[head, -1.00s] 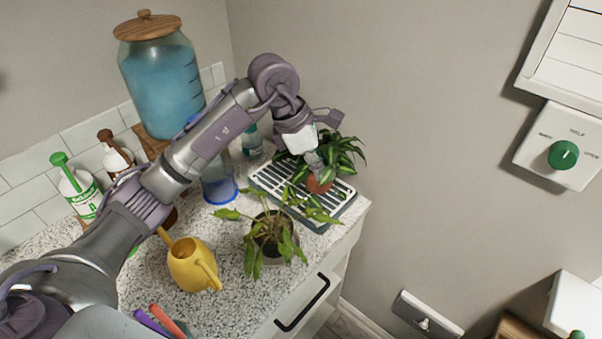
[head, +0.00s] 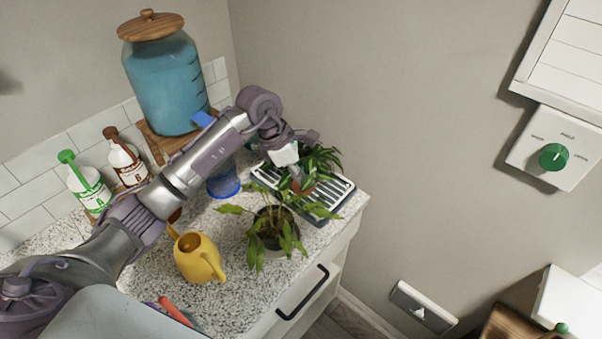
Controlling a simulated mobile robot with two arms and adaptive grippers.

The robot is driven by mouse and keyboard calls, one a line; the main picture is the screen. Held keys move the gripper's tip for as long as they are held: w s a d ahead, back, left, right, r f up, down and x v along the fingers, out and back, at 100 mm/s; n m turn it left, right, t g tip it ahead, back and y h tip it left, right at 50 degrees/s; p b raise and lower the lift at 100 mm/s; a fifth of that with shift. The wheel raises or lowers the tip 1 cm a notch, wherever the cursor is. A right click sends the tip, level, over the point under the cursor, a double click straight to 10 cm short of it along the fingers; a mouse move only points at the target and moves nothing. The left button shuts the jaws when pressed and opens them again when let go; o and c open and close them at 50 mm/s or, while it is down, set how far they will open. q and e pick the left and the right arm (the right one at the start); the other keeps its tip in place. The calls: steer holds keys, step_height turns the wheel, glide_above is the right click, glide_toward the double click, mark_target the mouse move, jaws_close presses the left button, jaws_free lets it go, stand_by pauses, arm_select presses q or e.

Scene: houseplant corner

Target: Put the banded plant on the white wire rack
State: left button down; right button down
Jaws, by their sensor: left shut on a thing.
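A leafy plant in a terracotta pot (head: 304,187) is over the white slatted rack (head: 338,190), which sits on a dark tray at the counter's far right corner. My left gripper (head: 293,175) is shut on this plant's pot, reaching in from the left above the rack. I cannot tell whether the pot touches the rack. A second plant (head: 270,236), in a dark pot with drooping leaves, stands on the counter in front of the rack and hides part of it. I cannot make out a band on either pot. My right gripper is not in view.
A yellow watering can (head: 197,258) stands left of the front plant. A blue-rimmed clear container (head: 223,184) is left of the rack. A large jar of blue liquid (head: 167,82) and two pump bottles (head: 90,188) stand along the wall. The counter's front edge is close.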

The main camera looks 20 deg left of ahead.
arm_select(q)
steer(key=shift+f, duration=0.15)
steer(key=c, duration=1.3)
jaws_free()
steer(key=shift+r, duration=0.2)
steer(key=shift+a+r, duration=0.15)
steer(key=shift+r, duration=0.1)
steer(key=b+v, duration=0.2)
steer(key=v, duration=0.9)
steer(key=shift+s+a+r+b, duration=0.1)
steer(key=shift+s+r+b, duration=0.1)
steer(key=shift+b, duration=0.1)
steer(key=shift+w, duration=0.1)
